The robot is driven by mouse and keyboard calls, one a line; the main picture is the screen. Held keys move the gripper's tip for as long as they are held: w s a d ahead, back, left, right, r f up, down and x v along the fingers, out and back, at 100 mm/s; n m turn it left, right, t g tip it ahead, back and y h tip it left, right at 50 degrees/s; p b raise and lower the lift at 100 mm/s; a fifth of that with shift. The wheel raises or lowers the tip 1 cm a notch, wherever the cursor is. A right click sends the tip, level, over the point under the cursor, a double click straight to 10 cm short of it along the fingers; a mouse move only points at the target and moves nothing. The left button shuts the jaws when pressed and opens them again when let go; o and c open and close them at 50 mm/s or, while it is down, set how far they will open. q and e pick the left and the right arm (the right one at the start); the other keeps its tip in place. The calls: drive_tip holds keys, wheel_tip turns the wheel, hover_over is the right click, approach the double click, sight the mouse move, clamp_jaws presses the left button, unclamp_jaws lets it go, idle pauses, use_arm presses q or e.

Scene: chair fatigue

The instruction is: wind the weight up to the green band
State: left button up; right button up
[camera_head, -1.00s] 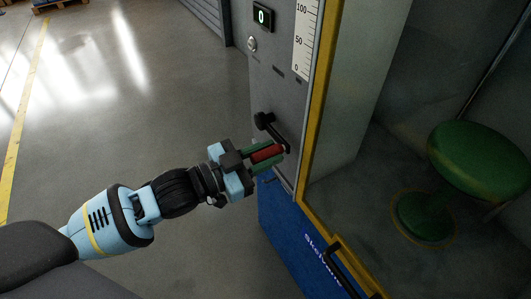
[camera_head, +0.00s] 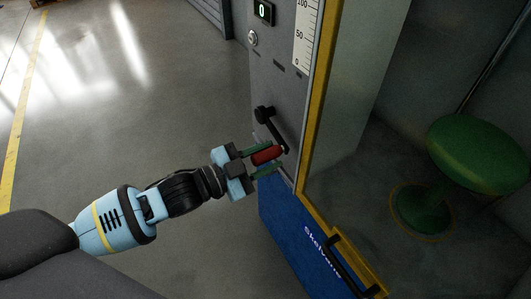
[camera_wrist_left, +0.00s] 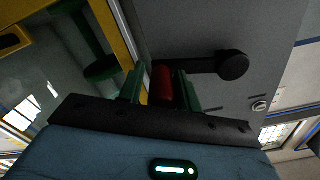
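The black crank (camera_head: 274,128) is on the grey front panel of the test machine. Its red handle (camera_head: 267,155) sticks out toward my left gripper (camera_head: 262,161). The gripper's green fingers stand apart, one on each side of the handle, with a visible gap at the lower finger. In the left wrist view the red handle (camera_wrist_left: 162,84) lies between the open fingers, and the crank's dark hub (camera_wrist_left: 232,65) is to the right. I see neither the weight nor a green band. My right gripper is out of view.
A green stool (camera_head: 478,155) stands inside the glazed enclosure at the right, behind a yellow frame (camera_head: 313,120). A round lock (camera_head: 252,38) sits below the display. Open floor lies to the left.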

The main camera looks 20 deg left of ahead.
use_arm(q)
drive_tip(key=shift+o, duration=1.1)
drive_tip(key=shift+r, duration=0.15)
drive_tip(key=shift+p+v, duration=0.4)
drive_tip(key=shift+v, duration=3.5)
